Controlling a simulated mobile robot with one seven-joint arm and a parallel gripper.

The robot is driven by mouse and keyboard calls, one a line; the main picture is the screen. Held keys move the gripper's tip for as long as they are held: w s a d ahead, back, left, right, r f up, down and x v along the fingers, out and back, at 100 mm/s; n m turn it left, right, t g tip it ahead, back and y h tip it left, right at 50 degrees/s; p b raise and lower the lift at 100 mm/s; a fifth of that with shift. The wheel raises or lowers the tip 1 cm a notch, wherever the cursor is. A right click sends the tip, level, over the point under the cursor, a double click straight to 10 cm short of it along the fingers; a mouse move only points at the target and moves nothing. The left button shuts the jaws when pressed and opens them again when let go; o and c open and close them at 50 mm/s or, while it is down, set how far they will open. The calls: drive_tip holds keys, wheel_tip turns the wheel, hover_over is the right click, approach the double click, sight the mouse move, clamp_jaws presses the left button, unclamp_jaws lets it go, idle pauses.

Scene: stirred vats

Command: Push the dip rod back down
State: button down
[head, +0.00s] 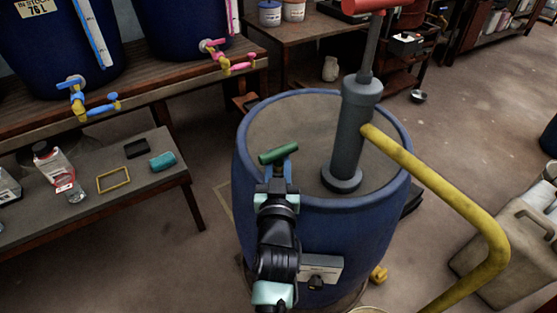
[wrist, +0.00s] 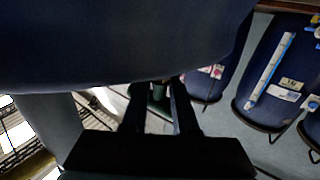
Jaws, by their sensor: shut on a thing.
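The dip rod shows as a green crossbar handle (head: 278,154) over the near left part of the blue vat (head: 325,230). My gripper (head: 277,178) is just below the handle and shut on the dip rod. In the wrist view, a bit of green (wrist: 158,92) shows between the two dark fingers (wrist: 160,105). The rod's shaft is hidden behind my gripper, so I cannot tell how far it is raised. The vat's blue wall (wrist: 110,45) fills the top of the wrist view.
A grey pump (head: 352,130) with a red handle stands on the vat lid, right of my gripper. Its yellow pipe (head: 440,185) bends down to the right. A low bench (head: 150,195) with small items stands left. A beige jerrycan (head: 510,250) stands on the floor at right.

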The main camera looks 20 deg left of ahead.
drive_tip(key=shift+f, duration=0.45)
drive_tip(key=c, duration=0.9)
unclamp_jaws()
drive_tip(key=shift+o, duration=0.2)
drive_tip(key=shift+r, duration=0.1)
drive_tip(key=shift+s, duration=0.15)
drive_tip(key=b+v, duration=0.1)
drive_tip(key=v, duration=1.1)
drive_tip(key=shift+s+d, duration=0.25)
drive_tip(key=shift+s, duration=0.1)
drive_tip(key=shift+r, duration=0.1)
